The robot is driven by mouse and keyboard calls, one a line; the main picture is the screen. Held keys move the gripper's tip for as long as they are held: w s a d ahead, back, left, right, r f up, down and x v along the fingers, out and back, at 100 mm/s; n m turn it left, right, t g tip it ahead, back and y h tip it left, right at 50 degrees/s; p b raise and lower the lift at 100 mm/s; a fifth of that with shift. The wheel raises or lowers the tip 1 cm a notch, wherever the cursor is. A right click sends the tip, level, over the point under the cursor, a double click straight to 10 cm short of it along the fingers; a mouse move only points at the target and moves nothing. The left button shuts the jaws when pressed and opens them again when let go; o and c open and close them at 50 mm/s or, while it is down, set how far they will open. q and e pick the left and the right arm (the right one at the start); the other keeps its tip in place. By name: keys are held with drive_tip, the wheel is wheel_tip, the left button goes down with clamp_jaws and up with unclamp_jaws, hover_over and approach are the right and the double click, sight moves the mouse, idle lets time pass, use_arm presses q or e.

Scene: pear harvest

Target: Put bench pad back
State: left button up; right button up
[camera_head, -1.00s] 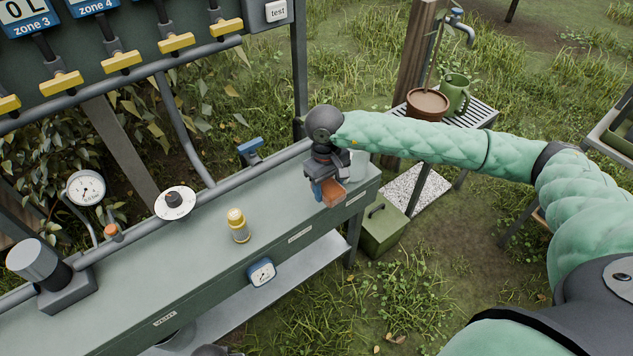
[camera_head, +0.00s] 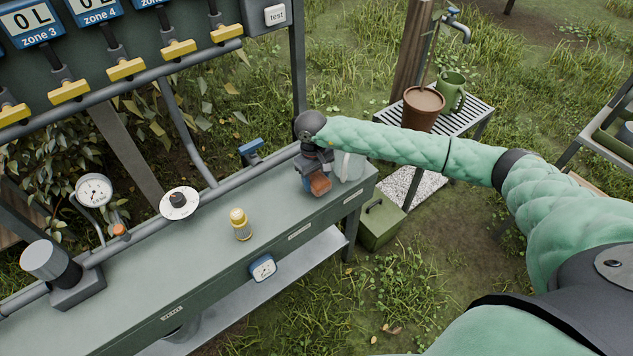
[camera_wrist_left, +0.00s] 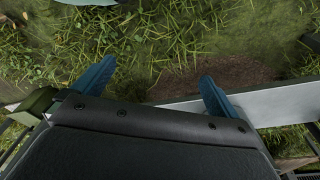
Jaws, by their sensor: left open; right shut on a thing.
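My right gripper (camera_head: 313,181) is at the right end of the green workbench (camera_head: 205,262), low over its top. It is shut on a small orange-brown block, which I take as the bench pad (camera_head: 320,184). The gripper hides part of the pad, and I cannot tell whether the pad touches the bench. My left gripper (camera_wrist_left: 155,84) shows in the left wrist view with its two blue fingers wide apart and nothing between them, above grass and a pale board edge.
A pale clear vessel (camera_head: 350,166) is beside the right gripper. A pot (camera_head: 422,108) stands on a slatted stand. The bench between bottle and gripper is clear.

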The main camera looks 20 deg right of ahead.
drive_tip(key=shift+f+p, duration=0.55)
drive_tip(key=shift+f, duration=0.8)
use_arm(q)
drive_tip(key=f, duration=0.2)
drive_tip(key=a+f, duration=0.1)
drive_tip(key=shift+s+f, duration=0.15)
drive_tip(key=shift+s, duration=0.15)
drive_tip(key=shift+w+d+r, duration=0.1)
drive_tip(key=shift+r, duration=0.2)
use_arm(e)
drive_tip(key=shift+f, duration=0.1)
drive_tip(key=o, duration=1)
use_arm(q)
drive_tip(key=shift+d+r, duration=0.1)
drive_tip(key=shift+r, duration=0.1)
